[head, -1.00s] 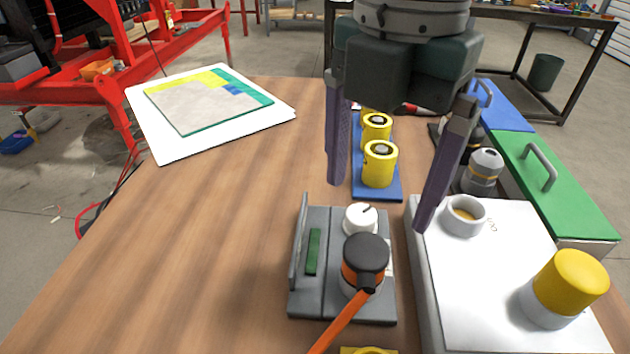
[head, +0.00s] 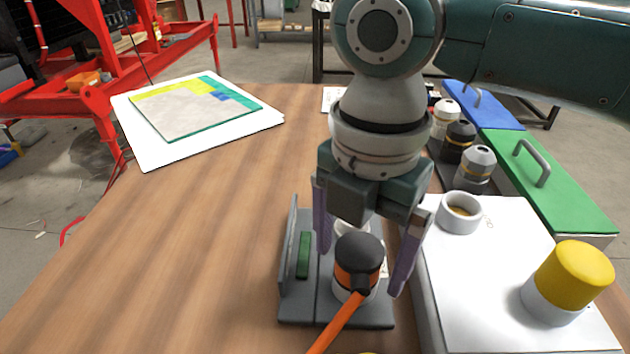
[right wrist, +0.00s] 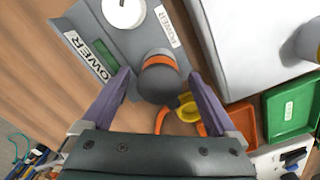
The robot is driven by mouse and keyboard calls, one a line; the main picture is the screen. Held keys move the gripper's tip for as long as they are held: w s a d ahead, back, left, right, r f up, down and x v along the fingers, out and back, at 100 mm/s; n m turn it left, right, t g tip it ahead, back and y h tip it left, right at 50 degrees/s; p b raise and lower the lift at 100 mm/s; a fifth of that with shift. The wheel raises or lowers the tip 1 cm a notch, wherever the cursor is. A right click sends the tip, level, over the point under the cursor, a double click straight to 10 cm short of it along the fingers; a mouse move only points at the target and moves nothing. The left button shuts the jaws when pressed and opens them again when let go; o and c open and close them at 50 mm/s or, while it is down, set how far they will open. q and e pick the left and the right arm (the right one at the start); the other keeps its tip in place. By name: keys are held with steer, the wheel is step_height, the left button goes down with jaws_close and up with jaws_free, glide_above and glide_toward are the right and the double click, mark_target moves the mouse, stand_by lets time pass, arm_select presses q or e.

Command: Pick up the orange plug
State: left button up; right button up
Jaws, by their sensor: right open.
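The orange plug (head: 357,265) has a dark grey cap, an orange band and an orange cable. It sits upright in a socket on the grey power panel (head: 303,309). My right gripper (head: 358,268) is open above the panel, just behind the plug, with one purple finger to each side. In the right wrist view the plug (right wrist: 159,75) lies ahead of and between the open fingertips, apart from both. A white knob (right wrist: 124,12) stands on the panel beside it. My left gripper is not in view.
A white box (head: 490,290) with a yellow-capped cylinder (head: 571,283) and a white cup (head: 460,213) stands close right of the panel. Grey and black fittings (head: 475,168) and a green-lidded case (head: 555,180) are behind.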

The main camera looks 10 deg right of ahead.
steer(key=shift+c, duration=0.3)
jaws_close()
stand_by(0.4)
